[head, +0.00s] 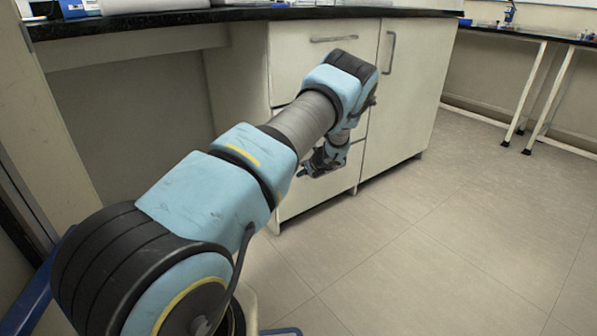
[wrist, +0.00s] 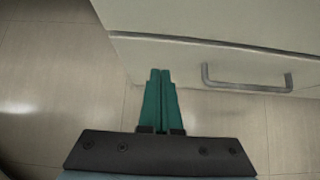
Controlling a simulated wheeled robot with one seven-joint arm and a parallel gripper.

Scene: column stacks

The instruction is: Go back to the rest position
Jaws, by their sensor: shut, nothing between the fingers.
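My arm stretches forward from the lower left of the head view, toward the front of the white cabinet (head: 300,60). My gripper (head: 304,172) hangs at the end of the arm, low in front of the cabinet's drawers and mostly hidden by my wrist. In the wrist view my gripper (wrist: 160,72) points at the floor, its two green fingers side by side and touching, with nothing between them. A drawer front with a grey handle (wrist: 248,84) is close to the right of the fingers. Whether the fingers touch the cabinet cannot be told.
A black countertop (head: 240,14) runs above the cabinet, with blue and white items at its left end. The cabinet door has a vertical handle (head: 387,50). A second bench with white legs (head: 535,95) stands at the right. The tiled floor (head: 460,240) at the right is clear.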

